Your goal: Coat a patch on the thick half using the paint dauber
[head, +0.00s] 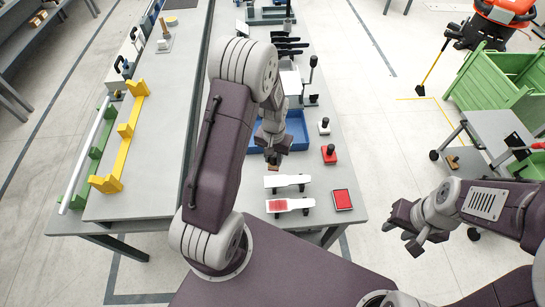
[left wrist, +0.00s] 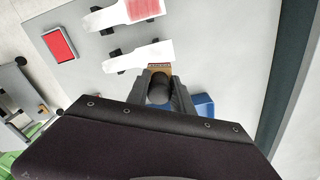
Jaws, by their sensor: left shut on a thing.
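My left gripper (head: 272,152) is shut on the dark round handle of the paint dauber (left wrist: 159,90). The dauber's brown base (left wrist: 159,68) shows beyond the fingers in the left wrist view. It is close to the wider end of a plain white specimen (head: 287,181), which also shows in the left wrist view (left wrist: 140,57); I cannot tell whether they touch. A second white specimen (head: 300,204) lies nearer the table's front edge, with a red patch (head: 278,205) on its wider half. A red pad (head: 342,200) lies to its right. My right gripper (head: 408,238) is open and empty, off the table.
A red-based stamp (head: 329,154) and a white-based one (head: 324,127) stand near the right table edge. A blue tray (head: 297,128) is behind my left gripper. A yellow bracket (head: 125,140) lies to the left. A grey cart (head: 490,130) and green crates (head: 490,75) stand at the right.

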